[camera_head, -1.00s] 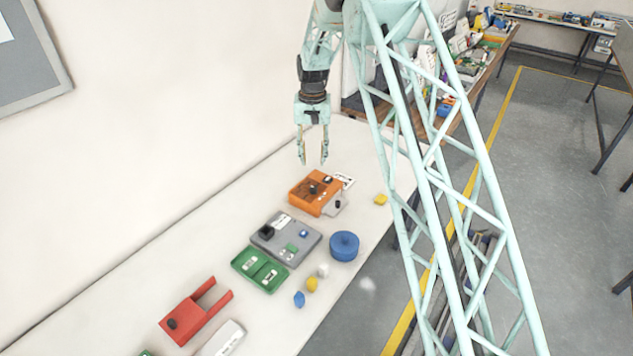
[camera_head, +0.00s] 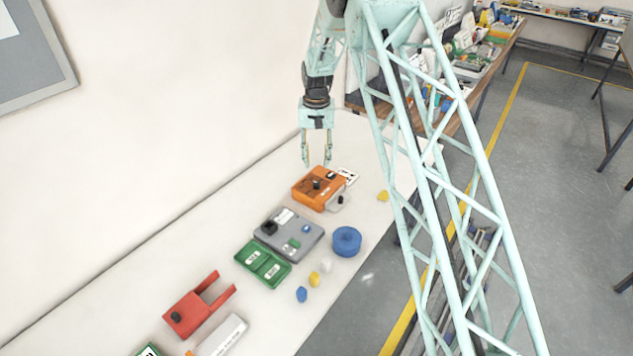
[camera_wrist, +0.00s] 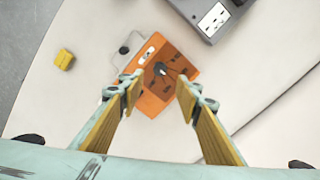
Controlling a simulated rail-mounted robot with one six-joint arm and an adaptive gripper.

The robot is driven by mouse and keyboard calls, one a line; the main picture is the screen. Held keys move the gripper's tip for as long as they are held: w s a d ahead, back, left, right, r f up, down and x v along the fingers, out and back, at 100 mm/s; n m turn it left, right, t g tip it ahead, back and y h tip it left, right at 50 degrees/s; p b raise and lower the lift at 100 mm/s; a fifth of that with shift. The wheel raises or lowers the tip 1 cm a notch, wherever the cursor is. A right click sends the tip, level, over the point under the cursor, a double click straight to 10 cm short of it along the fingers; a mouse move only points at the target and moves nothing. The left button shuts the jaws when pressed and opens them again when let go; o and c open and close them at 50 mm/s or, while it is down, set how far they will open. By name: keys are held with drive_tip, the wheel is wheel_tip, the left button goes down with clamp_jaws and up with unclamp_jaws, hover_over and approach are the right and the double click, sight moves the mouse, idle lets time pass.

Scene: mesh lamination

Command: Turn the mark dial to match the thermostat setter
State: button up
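An orange box (camera_head: 310,192) lies on the white table, with black dials on its top and a grey part at its right side. In the wrist view the orange box (camera_wrist: 168,62) shows a round black dial (camera_wrist: 160,69) with a pointer, and small dark marks around it. My gripper (camera_head: 317,165) hangs above the far end of the orange box, pointing down. In the wrist view my gripper (camera_wrist: 158,84) has its two yellow-padded fingers apart, with nothing between them, on either side of the dial in the picture. Which dial is the thermostat setter, I cannot tell.
A white card (camera_head: 348,176) lies behind the orange box. Nearer are a grey device (camera_head: 272,240), a blue round container (camera_head: 346,241), a green tray (camera_head: 249,252) and a red bracket (camera_head: 192,317). A yellow block (camera_head: 383,196) lies near the table's right edge.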

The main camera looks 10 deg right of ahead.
sight(316, 183)
drive_tip(key=shift+f+p, duration=0.85)
drive_tip(key=shift+f, duration=4.55)
drive_tip(key=shift+c, duration=0.6)
drive_tip(key=c, duration=0.7)
